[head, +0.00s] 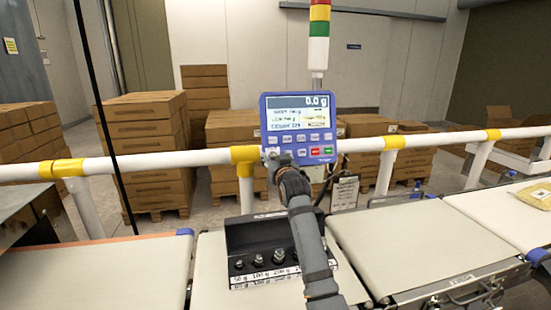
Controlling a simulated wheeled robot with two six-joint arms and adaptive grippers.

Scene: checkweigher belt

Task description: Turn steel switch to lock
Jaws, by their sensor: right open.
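A blue weighing terminal (298,128) stands at the centre, its screen reading 0.0 g above rows of buttons. I cannot make out the steel switch; my right gripper covers the terminal's lower left corner. My right gripper (273,160) reaches up from the lower right to that corner. It is open, its fingers small and dark against the panel. I cannot tell whether it touches anything there. My left gripper is not in view.
A white rail (205,158) with yellow joints runs behind. A red-yellow-green signal tower (318,35) rises above. Stacked cartons (145,150) stand beyond the rail.

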